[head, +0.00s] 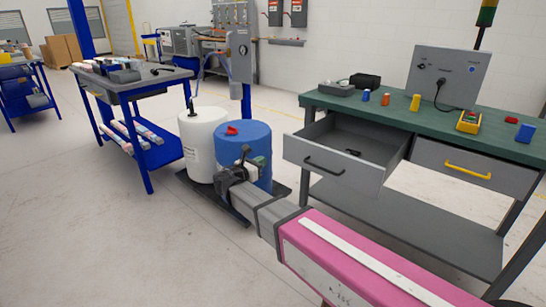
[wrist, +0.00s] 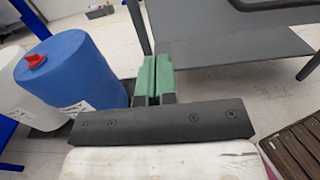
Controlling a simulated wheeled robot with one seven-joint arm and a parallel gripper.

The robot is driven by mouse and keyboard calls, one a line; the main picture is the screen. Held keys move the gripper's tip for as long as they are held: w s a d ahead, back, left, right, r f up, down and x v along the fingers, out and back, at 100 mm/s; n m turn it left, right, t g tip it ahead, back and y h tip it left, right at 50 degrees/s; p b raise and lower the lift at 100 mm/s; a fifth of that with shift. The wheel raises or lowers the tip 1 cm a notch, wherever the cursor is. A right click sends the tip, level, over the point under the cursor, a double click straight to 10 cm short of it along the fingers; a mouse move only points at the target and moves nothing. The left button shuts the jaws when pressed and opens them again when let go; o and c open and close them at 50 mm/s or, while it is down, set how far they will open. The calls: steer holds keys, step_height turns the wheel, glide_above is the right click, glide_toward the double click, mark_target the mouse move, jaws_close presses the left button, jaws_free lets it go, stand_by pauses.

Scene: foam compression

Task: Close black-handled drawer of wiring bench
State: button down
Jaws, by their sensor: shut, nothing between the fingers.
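The wiring bench (head: 450,128) stands at the right of the head view with a green top. The black handle (head: 323,165) is on the drawer's grey front. The yellow-handled drawer (head: 475,165) beside it looks shut. My gripper (head: 244,158) is shut and empty, left of the open drawer and apart from its front. In the wrist view its green fingertips (wrist: 154,76) are together, pointing toward the bench's lower shelf (wrist: 230,35).
A blue drum (head: 243,148) and a white drum (head: 203,145) stand close behind my gripper. A blue-framed cart (head: 150,160) is further left. Several small parts and a grey control box (head: 447,75) sit on the bench. The floor at front left is clear.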

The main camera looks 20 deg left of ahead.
mark_target(287, 148)
steer(key=x, duration=1.3)
steer(key=shift+w, duration=0.1)
steer(key=shift+d, duration=0.1)
steer(key=x, duration=3.4)
steer(key=shift+w+f, duration=0.25)
steer(key=shift+w, duration=0.1)
steer(key=shift+w+r, duration=0.1)
steer(key=shift+w, duration=0.2)
